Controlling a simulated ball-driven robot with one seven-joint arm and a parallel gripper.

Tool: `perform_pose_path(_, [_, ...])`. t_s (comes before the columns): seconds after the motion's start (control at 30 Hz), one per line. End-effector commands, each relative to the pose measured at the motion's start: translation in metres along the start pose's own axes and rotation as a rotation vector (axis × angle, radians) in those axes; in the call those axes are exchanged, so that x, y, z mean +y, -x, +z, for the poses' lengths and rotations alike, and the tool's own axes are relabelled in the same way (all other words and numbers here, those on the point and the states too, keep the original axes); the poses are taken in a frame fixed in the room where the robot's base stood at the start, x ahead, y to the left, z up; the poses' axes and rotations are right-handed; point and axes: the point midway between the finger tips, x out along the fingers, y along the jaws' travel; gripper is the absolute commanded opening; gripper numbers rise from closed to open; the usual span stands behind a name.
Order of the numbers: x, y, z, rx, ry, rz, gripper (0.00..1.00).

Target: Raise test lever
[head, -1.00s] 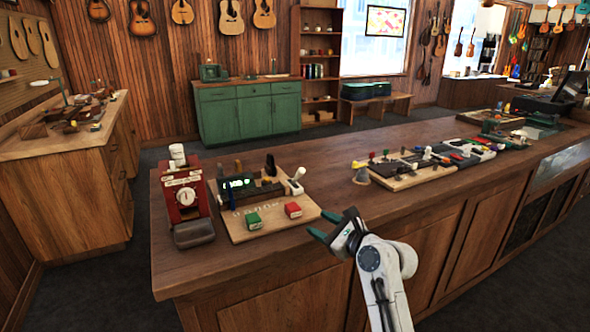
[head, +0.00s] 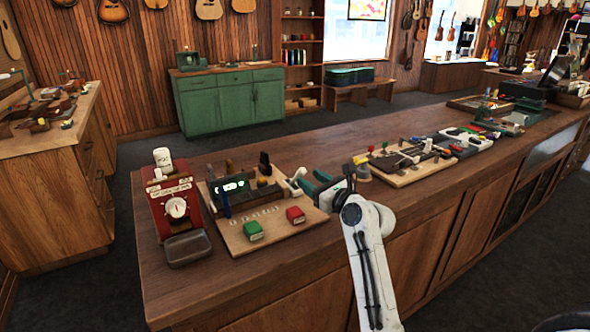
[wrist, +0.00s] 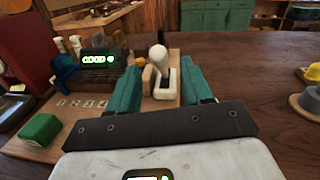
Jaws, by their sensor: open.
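The test lever (head: 296,178) is a white-knobbed handle at the right edge of a light wooden board (head: 278,238) on the counter. In the wrist view the lever (wrist: 158,58) leans slightly in a dark slot with a pale surround, between and beyond my fingertips. My gripper (head: 316,189) is open, with green fingers pointing at the lever from the right in the head view. The wrist view shows my gripper (wrist: 163,84) with a finger on each side of the lever's line. I cannot tell whether either finger touches it.
The board also holds a lit green display (head: 230,184), a green block (head: 253,230) and a red block (head: 295,215). A red machine with a dial (head: 177,207) stands left. Another board of parts (head: 405,172) lies right. Counter space in front of the boards is clear.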

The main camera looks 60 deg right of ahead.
Motion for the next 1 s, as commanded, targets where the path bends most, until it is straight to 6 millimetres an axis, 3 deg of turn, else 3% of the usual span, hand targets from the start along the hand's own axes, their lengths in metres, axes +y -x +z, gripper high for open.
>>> perform_pose_path(0.2, [0.000, -0.041, 0.001, 0.000, 0.001, 0.001, 0.49])
perform_pose_path(0.4, [0.000, -0.065, 0.000, 0.000, 0.002, 0.000, 0.49])
perform_pose_path(0.83, [0.000, -0.074, 0.000, 0.000, 0.002, -0.001, 0.49])
perform_pose_path(1.0, [0.000, -0.074, 0.000, 0.001, 0.002, 0.000, 0.33])
